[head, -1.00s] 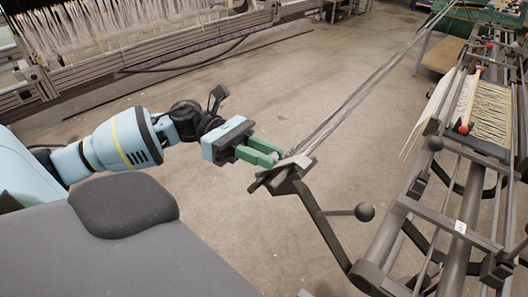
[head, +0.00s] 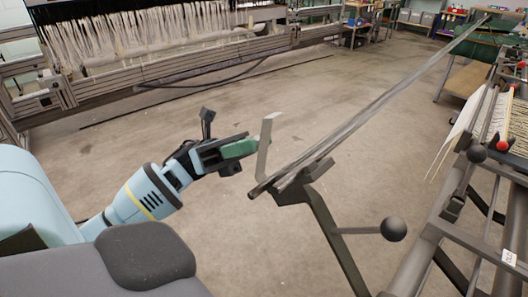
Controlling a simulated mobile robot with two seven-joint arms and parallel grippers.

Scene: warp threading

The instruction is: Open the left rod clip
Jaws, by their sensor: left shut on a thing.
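The left rod clip (head: 266,146) is a thin pale metal strip with a bent top. It stands upright beside the near ends of the long metal rods (head: 372,108). The rods rest on a dark bracket (head: 303,187) on a slanted arm. My left gripper (head: 249,147), with green fingers, comes in from the left at the clip. It is shut on the clip's upright strip, though the fingertips' far side is partly hidden. My right gripper is not in view.
A black ball-ended lever (head: 393,228) sticks out right of the bracket's arm. The dark frame of the machine (head: 440,222) with pale threads stands at the right. A loom with white yarn (head: 135,45) is at the back left. The floor between is open.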

